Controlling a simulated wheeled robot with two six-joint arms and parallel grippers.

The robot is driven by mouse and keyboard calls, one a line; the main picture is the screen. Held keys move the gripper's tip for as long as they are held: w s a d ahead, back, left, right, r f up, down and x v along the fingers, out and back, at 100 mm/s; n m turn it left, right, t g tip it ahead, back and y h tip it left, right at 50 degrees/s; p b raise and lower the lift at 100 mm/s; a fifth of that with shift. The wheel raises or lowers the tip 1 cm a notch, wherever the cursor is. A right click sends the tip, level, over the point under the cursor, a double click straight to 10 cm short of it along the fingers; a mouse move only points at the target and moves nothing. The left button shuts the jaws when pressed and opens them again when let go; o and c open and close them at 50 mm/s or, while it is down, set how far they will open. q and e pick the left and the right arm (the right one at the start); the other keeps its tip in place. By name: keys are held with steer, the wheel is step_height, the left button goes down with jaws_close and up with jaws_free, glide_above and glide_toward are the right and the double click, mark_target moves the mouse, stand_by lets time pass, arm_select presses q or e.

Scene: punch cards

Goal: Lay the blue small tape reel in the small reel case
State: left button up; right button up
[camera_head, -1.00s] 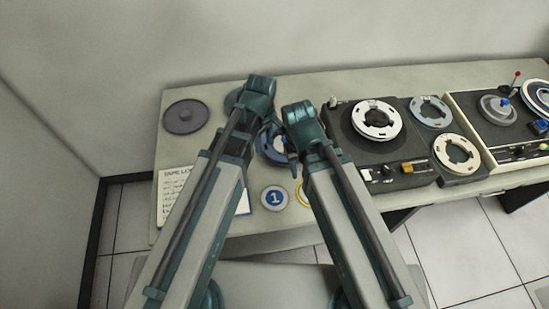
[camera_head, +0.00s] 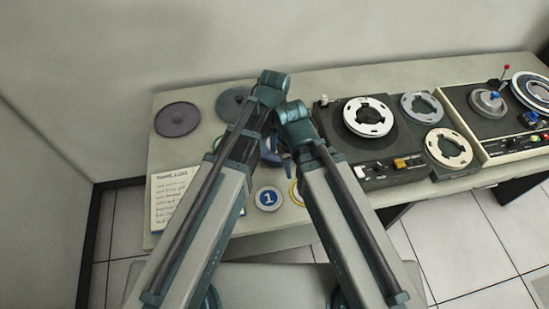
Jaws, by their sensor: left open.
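A blue reel (camera_head: 269,151) lies on the table between my two arms. They cover most of it, so only parts of its blue and pale surface show. My left gripper (camera_head: 279,153) is over or beside this reel; its teal finger shows beside the right arm, and it is open. I cannot tell whether it touches the reel. My right gripper is hidden behind its own arm. Two round, flat dark grey pieces, one at the far left (camera_head: 178,119) and one partly behind my left arm (camera_head: 231,103), lie on the table. I cannot tell which thing is the small reel case.
A written tape log sheet (camera_head: 170,200) lies at left. A tape deck (camera_head: 365,175) with reels beside it stands right, with another machine (camera_head: 495,130) beyond.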

mark_target(275, 158)
arm_select(q)
steer(key=shift+f, duration=0.15)
arm_select(e)
steer(key=shift+f, duration=0.15)
arm_select(q)
step_height(275, 158, down, 9)
steer(key=b, duration=0.9)
arm_select(e)
step_height(275, 158, down, 9)
arm_select(q)
jaws_close()
stand_by(0.6)
steer(key=shift+r+p, duration=3)
steer(key=shift+r, duration=0.1)
arm_select(e)
step_height(275, 158, up, 6)
